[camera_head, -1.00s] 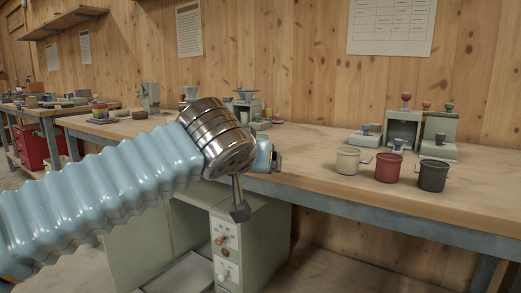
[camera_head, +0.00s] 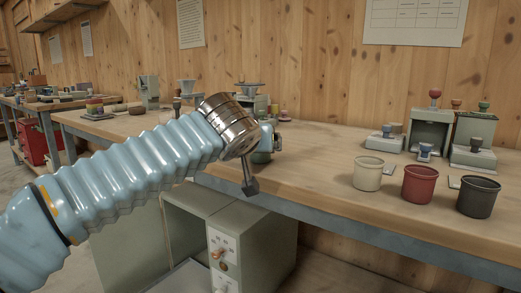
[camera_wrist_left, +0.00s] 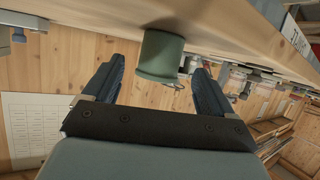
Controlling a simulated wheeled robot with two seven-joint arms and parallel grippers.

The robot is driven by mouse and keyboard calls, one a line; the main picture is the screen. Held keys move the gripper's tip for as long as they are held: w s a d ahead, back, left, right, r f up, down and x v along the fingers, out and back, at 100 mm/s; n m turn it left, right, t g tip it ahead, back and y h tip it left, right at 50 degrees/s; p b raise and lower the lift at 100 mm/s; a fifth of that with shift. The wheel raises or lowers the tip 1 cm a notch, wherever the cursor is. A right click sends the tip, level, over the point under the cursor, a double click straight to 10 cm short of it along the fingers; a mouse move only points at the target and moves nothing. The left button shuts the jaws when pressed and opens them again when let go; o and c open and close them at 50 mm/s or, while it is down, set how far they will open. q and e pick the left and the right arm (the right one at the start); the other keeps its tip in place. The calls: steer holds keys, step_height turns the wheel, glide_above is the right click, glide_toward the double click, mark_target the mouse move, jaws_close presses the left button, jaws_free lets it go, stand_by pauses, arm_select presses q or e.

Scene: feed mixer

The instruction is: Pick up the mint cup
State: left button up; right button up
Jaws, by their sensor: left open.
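The mint cup (camera_wrist_left: 160,55) is a grey-green cup in the left wrist view, where the workbench top appears tilted above it. It lies at or just beyond the tips of my left gripper (camera_wrist_left: 158,76), in line with the gap between the fingers. The fingers are apart and hold nothing. In the head view my left gripper (camera_head: 271,138) is over the bench near its front edge, largely hidden by the wrist. A green piece of the mint cup (camera_head: 262,156) shows just below it; the rest is hidden. My right gripper is not in view.
Cream (camera_head: 368,174), red (camera_head: 419,184) and black (camera_head: 479,196) cups stand in a row to the right on the workbench (camera_head: 325,160). Small machines with knobs (camera_head: 430,128) stand behind them. The bench between the left gripper and cream cup is clear.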

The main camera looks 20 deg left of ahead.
arm_select(q)
steer(key=p+x, duration=0.1)
steer(key=x, duration=0.4)
steer(key=shift+w+r, duration=0.15)
steer(key=shift+w, duration=0.15)
steer(key=shift+c, duration=0.3)
steer(key=c, duration=1)
